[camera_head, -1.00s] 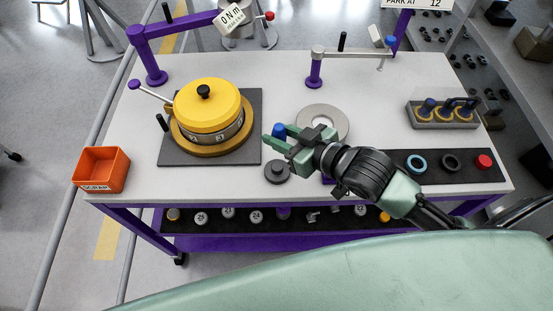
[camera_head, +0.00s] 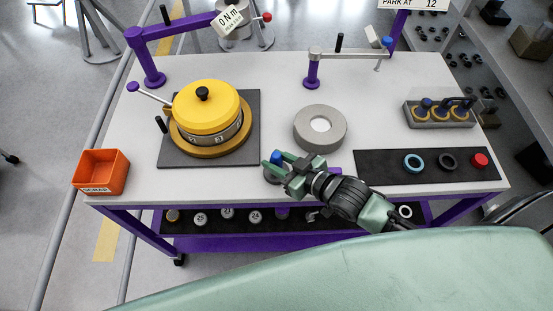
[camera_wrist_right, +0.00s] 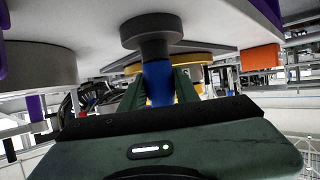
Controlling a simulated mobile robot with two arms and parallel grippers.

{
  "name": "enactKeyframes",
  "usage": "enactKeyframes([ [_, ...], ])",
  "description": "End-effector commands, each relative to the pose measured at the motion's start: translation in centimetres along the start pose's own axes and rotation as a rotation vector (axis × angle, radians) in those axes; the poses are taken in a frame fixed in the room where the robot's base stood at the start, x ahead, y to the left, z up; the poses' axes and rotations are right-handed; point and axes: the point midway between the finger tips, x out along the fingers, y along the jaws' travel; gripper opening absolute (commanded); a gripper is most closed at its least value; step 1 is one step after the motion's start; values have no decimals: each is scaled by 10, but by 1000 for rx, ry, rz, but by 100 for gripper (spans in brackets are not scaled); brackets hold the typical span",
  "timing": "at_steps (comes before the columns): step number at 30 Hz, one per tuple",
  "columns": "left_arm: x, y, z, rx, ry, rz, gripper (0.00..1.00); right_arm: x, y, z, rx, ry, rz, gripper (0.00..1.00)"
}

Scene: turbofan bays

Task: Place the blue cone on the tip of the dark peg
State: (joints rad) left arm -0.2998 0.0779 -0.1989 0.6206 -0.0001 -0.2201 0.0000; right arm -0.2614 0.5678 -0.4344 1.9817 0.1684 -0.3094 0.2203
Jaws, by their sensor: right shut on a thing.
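My right gripper (camera_head: 273,161) is shut on the blue cone (camera_head: 276,156) near the front edge of the table. The dark peg (camera_head: 270,177) stands on the table directly beneath, partly hidden by the gripper. The right wrist view appears upside down. In it the dark peg (camera_wrist_right: 150,30) has a wide round base and a narrower stem, and the blue cone (camera_wrist_right: 158,84) sits between the two green fingers, in line with the stem. The cone meets the stem in the picture; I cannot tell whether they touch. My left gripper is not in view.
A grey ring (camera_head: 320,128) stands behind my right gripper. A yellow-topped housing (camera_head: 207,107) sits on a dark mat to the left, with an orange bin (camera_head: 101,171) at the front left corner. A black strip (camera_head: 385,167) with small parts lies to the right.

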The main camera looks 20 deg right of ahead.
Motion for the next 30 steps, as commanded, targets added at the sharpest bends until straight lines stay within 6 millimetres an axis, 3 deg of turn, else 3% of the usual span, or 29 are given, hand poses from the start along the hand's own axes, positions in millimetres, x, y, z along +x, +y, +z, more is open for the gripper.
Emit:
enactKeyframes([
  [2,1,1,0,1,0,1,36,1,0,2,0,0,0,0],
  [3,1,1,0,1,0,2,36,1,0,3,0,0,0,33],
  [5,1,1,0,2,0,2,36,1,0,2,0,1,0,50],
  [6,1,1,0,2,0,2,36,1,0,2,0,0,0,52],
  [19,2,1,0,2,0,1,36,-8,0,1,1,-1,0,52],
  [30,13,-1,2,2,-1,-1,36,-78,0,3,1,-4,0,52],
])
